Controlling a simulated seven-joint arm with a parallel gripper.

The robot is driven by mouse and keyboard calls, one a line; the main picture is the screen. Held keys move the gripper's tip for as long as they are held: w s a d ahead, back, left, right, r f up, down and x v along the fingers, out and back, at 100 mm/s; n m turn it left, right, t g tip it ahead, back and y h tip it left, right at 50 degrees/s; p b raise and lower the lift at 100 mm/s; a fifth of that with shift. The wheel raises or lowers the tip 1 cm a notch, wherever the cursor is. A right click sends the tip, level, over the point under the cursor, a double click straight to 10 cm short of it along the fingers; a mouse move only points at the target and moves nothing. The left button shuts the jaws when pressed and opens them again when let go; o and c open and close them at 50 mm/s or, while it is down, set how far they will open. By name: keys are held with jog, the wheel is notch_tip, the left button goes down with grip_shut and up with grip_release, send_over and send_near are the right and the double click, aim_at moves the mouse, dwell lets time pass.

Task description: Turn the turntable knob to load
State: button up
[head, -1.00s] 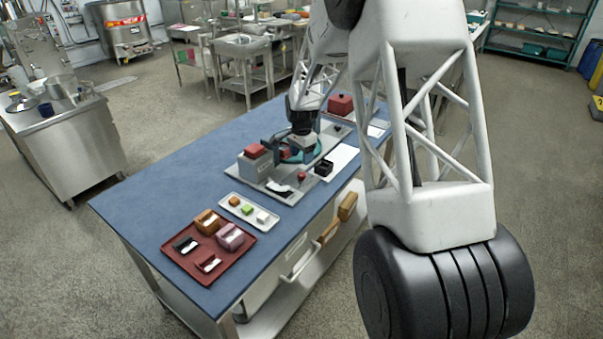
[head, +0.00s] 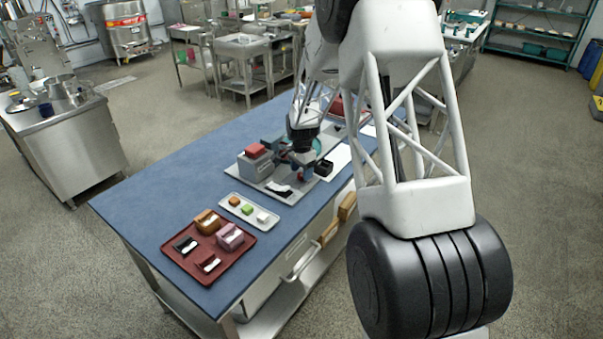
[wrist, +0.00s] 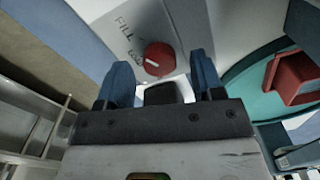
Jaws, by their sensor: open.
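A round red knob (wrist: 159,58) with a white pointer line sits on a grey panel (wrist: 185,22) in the wrist view. The panel reads "FILL", and a second label beside the knob is partly hidden. My gripper (wrist: 161,74) is open, with one blue finger to each side of the knob's near side in the picture. It does not visibly touch the knob. The teal turntable (wrist: 240,95) carries a red block (wrist: 292,78) at the right. In the head view my gripper (head: 302,158) is low over the front of the grey machine plate (head: 262,183), close to the knob.
A grey box with a red top (head: 256,160) stands left of my gripper. A small black box (head: 323,168) is close on its right. A white tray with small cubes (head: 226,203) and a dark red tray (head: 180,262) lie nearer on the blue table (head: 150,190).

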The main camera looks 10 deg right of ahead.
jog(key=shift+f, duration=0.6)
jog(key=c, duration=0.9)
jog(key=shift+n, duration=0.4)
jog(key=n, duration=0.5)
jog(key=shift+r, duration=0.1)
jog(key=n, duration=0.6)
